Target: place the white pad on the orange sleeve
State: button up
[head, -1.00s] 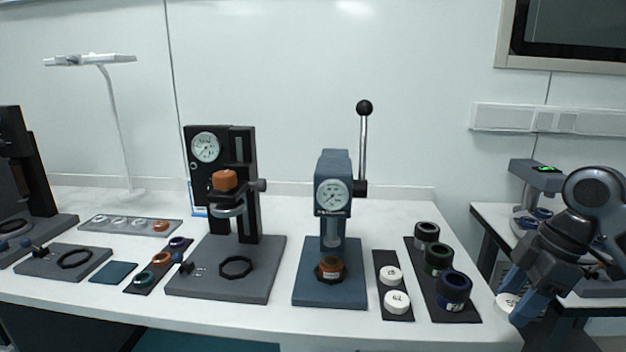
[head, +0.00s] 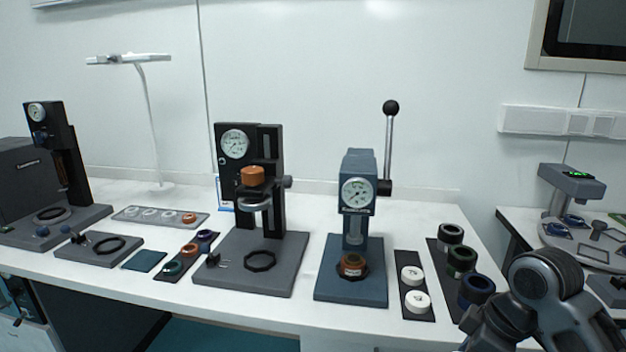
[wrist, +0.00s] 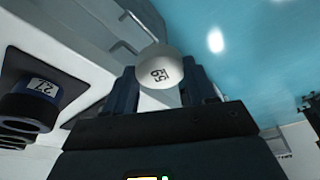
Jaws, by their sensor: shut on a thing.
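My gripper (wrist: 163,88) is shut on a round white pad (wrist: 160,66) with a dark number on its face, shown in the wrist view. In the head view my arm is at the lower right, and the fingers and held pad are out of sight. The orange sleeve (head: 352,266) stands upright on the base of the blue lever press (head: 350,292), below its ram. My gripper is well to the right of it. Two more white pads, a far one (head: 412,275) and a near one (head: 417,302), lie on a dark strip right of the press.
Dark-banded rings (head: 461,260) stand on a strip at the table's right end; one with a label (wrist: 38,98) shows in the wrist view. The press lever (head: 390,145) rises high. A black gauge stand (head: 250,220) is left of the press. A second table (head: 605,236) is at right.

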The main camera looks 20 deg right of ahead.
jog(key=w+a+f+m, duration=0.2)
jog(key=w+a+f, duration=0.1)
jog(key=a+f, duration=0.5)
jog(key=w+a+f+m+h, duration=0.1)
jog(key=w+a+f+m, duration=0.2)
jog(key=a+f, duration=0.5)
jog(key=shift+w+a+f+m+h, duration=0.15)
jog(key=shift+w+a+m+h, duration=0.3)
jog(key=shift+a, duration=0.75)
